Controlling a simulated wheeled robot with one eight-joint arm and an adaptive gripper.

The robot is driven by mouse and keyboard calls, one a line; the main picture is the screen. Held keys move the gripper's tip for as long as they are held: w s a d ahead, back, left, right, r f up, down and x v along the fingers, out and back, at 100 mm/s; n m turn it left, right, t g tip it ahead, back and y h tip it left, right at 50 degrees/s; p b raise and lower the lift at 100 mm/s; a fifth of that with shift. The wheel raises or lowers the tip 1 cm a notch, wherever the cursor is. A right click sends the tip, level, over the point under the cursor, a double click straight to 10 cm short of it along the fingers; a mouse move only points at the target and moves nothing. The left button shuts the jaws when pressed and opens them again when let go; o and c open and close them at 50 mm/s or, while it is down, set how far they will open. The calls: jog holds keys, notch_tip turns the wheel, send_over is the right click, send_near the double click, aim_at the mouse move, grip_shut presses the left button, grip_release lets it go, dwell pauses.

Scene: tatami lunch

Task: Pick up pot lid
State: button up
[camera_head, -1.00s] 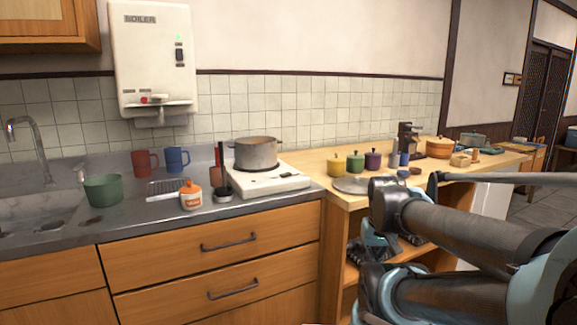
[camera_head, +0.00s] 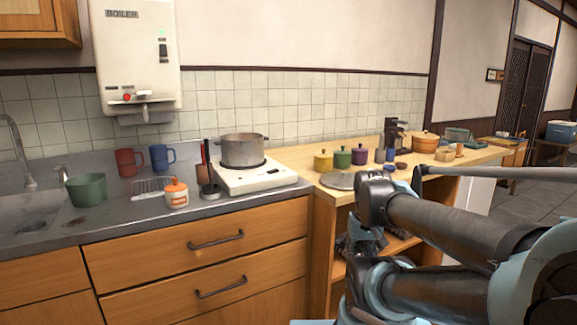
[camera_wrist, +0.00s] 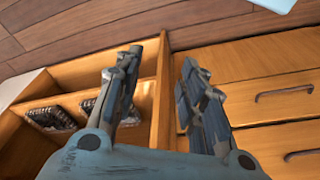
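The pot lid (camera_head: 338,180) appears as a flat grey disc on the wooden counter, just right of the stove, with its right edge close to my arm in the head view. The pot (camera_head: 243,149) stands on the white stove without a lid. My gripper (camera_wrist: 161,62) is open and empty in the wrist view, its two dark fingers apart in front of the cabinet and shelf fronts. In the head view the gripper is mostly hidden behind my arm, low in front of the shelf. The lid is not in the wrist view.
The wooden counter (camera_head: 325,195) has yellow, green and purple jars (camera_head: 341,157) behind the lid. The white stove (camera_head: 255,178) is to its left. Below are open shelves (camera_wrist: 85,85) holding dark items and drawers (camera_wrist: 270,85) with handles. An orange pot (camera_head: 425,142) stands farther right.

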jog(key=w+r, duration=0.6)
jog(key=r, duration=0.4)
notch_tip(320, 180, up, 22)
jog(key=m+g, duration=0.2)
jog(key=m, duration=0.1)
send_over(343, 172)
jog(key=f, duration=1.1)
jog(key=shift+w+f, duration=0.2)
jog(key=shift+f, duration=0.05)
jog(key=shift+s+d+f, duration=0.1)
jog(key=shift+d+f, duration=0.05)
jog(key=shift+f, duration=2.95)
grip_shut()
